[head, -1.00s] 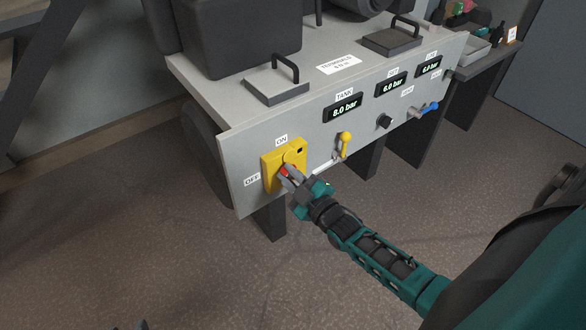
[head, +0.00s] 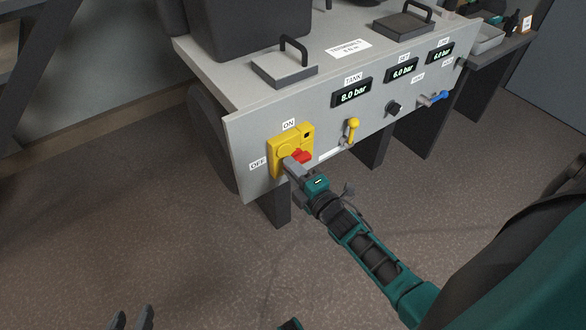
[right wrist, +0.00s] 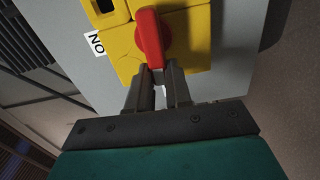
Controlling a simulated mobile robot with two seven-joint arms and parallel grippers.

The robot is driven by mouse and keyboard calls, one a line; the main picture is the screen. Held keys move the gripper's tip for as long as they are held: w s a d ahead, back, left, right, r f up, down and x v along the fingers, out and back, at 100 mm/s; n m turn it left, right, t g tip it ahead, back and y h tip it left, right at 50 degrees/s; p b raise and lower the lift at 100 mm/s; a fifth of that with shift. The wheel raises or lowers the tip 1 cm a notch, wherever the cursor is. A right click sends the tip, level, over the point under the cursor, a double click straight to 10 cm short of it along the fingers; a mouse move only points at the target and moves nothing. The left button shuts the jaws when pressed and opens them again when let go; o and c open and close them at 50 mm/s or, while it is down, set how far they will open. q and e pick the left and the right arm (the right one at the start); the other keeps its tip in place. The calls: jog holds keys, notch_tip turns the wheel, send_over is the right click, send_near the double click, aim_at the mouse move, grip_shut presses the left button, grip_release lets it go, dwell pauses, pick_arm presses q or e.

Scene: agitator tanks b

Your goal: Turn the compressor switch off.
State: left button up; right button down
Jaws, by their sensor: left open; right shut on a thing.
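The compressor switch is a yellow plate (head: 278,146) with a red handle (head: 301,156) on the left end of the grey panel. An ON label (head: 289,125) sits above it and an OFF label (head: 258,164) to its left. My right gripper (head: 291,167) is at the plate, its fingers shut on the red handle's end. In the right wrist view the fingers (right wrist: 158,88) pinch the tip of the red handle (right wrist: 150,38). My left gripper (head: 133,319) is open and empty at the bottom edge, away from the panel.
Right along the panel are a yellow lever (head: 352,130), a black knob (head: 393,108) and a blue valve handle (head: 438,97). The TANK display (head: 352,93) reads 8.0 bar; the other two read 6.0 bar. The floor (head: 150,230) before the panel is clear.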

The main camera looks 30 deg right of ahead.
jog(key=shift+f+n, duration=0.1)
jog(key=shift+n, duration=0.2)
dwell(0.4)
jog(key=c, duration=1)
grip_release()
jog(key=shift+c, duration=0.2)
jog(key=s+d+p, duration=0.1)
jog(key=s, duration=1.2)
jog(key=shift+p, duration=0.35)
jog(key=shift+w, duration=0.1)
